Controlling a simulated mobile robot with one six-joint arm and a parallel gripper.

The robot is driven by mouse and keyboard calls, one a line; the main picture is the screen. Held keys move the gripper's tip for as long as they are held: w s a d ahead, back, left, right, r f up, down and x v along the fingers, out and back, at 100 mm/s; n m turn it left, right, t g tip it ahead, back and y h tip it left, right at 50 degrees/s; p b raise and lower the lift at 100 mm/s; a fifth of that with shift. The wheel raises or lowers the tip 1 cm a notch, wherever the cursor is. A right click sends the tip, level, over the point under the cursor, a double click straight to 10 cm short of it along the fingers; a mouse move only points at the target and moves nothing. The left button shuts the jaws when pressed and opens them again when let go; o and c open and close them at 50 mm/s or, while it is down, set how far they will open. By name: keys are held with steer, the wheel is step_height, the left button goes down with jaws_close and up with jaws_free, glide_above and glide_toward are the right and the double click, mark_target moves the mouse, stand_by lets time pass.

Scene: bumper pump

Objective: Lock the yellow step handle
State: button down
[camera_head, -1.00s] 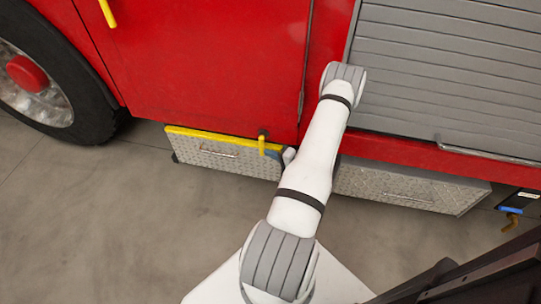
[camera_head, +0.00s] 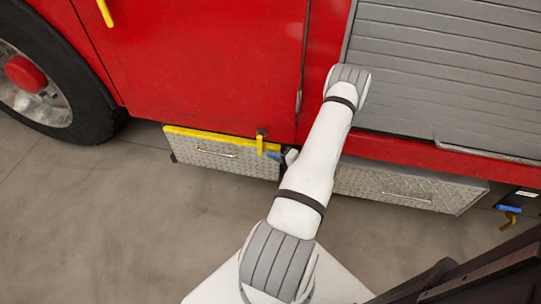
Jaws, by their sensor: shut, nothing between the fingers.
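The yellow step handle (camera_head: 260,145) is a small lever on a dark pivot at the red body's lower edge. It hangs roughly straight down over the right end of the yellow-topped, tread-plate step (camera_head: 205,153). My gripper (camera_head: 275,156) is just right of the handle, at the step's right end. Only a small blue-grey tip of it shows; my white arm hides most of the rest. It looks shut and empty. I cannot tell whether it touches the handle.
A second tread-plate box (camera_head: 400,190) lies right of my arm, below a grey roller shutter (camera_head: 450,80) with a bar along its bottom. A large wheel (camera_head: 45,85) stands at the left. The grey floor (camera_head: 120,225) in front is clear.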

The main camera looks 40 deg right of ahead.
steer(key=f+p+v, duration=0.1)
steer(key=f+v, duration=0.1)
steer(key=v, duration=0.9)
steer(key=shift+s+d, duration=0.4)
steer(key=shift+s, duration=0.2)
